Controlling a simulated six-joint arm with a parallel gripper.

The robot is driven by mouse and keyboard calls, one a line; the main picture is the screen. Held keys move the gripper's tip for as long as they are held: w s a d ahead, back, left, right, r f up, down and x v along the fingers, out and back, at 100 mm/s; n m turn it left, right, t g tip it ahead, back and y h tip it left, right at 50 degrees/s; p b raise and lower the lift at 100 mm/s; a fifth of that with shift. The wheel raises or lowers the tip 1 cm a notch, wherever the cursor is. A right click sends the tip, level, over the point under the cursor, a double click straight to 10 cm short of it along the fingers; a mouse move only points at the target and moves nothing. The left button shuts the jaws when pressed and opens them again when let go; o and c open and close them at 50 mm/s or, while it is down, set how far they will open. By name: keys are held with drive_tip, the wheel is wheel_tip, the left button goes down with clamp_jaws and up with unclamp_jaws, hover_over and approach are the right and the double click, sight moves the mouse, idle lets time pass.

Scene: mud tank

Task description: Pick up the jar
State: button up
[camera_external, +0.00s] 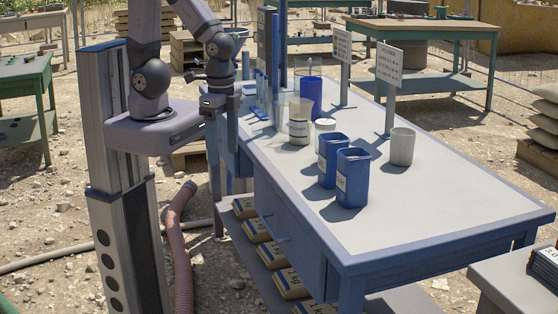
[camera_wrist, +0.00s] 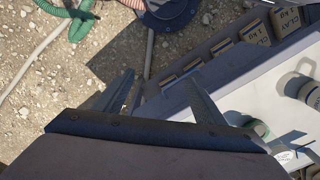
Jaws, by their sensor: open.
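The jar (camera_external: 299,133) seems to be the pale one with a dark-printed label, upright on the far half of the workbench. A clear, open-topped vessel stands close behind it. A pale jar-like thing also shows at the right edge of the wrist view (camera_wrist: 300,88); I cannot tell if it is the same one. My gripper (camera_external: 222,118) is beyond the left edge of the bench, apart from the jar.
Two blue labelled containers (camera_external: 352,178) and a white cup (camera_external: 402,146) stand nearer on the bench (camera_external: 440,205). A tall blue vessel (camera_external: 310,97) and sign posts (camera_external: 389,65) stand behind. Bags (camera_external: 290,283) lie on the lower shelf. The near bench top is clear.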

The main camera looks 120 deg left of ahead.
sight(321, 121)
drive_tip(key=shift+o, duration=0.4)
